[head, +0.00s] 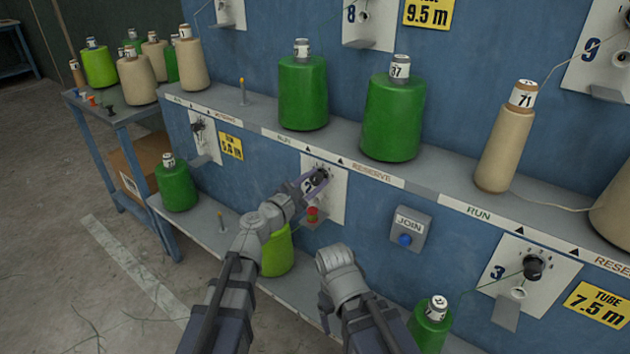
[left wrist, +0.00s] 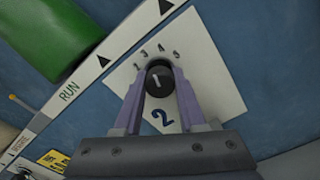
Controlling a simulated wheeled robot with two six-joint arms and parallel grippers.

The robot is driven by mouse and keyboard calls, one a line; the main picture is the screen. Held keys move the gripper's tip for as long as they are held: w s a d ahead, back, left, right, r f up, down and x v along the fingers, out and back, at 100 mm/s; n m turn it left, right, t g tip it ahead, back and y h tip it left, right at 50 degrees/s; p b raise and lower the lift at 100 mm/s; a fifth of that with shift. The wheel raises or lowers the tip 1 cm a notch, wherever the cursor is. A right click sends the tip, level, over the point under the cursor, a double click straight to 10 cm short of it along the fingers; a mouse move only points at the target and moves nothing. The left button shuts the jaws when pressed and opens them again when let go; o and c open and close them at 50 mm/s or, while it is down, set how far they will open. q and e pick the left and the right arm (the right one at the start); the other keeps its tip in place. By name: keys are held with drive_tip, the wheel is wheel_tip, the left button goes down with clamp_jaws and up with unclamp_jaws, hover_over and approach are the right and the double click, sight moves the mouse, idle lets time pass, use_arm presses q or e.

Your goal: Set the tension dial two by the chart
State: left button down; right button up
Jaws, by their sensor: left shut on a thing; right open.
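Tension dial two is a black round knob (left wrist: 158,80) with a white pointer line, on a white plate (left wrist: 190,45) marked with a blue 2 and small numerals around the knob. In the left wrist view the pointer is roughly upward, toward the middle numerals; the exact one is hard to read. My left gripper (head: 318,178) is shut on the knob, one purple finger on each side. In the head view its fingers partly cover the plate (head: 338,190). My right gripper (head: 336,264) hangs lower, away from the panel; its fingers are mostly hidden. I see no chart.
A shelf above the dial holds green cones (head: 303,95) and a tan cone (head: 503,140). A JOIN box (head: 409,230) with a blue button is right of dial two. Dial three (head: 533,267) is farther right. A lower ledge (head: 200,222) carries more cones.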

use_arm(q)
drive_tip(key=m, duration=1.2)
drive_tip(key=shift+m, duration=0.3)
idle(0.4)
drive_tip(key=shift+c, duration=2.4)
unclamp_jaws()
drive_tip(key=v, duration=0.7)
drive_tip(key=shift+s+a, duration=0.25)
drive_tip(key=shift+s, duration=0.05)
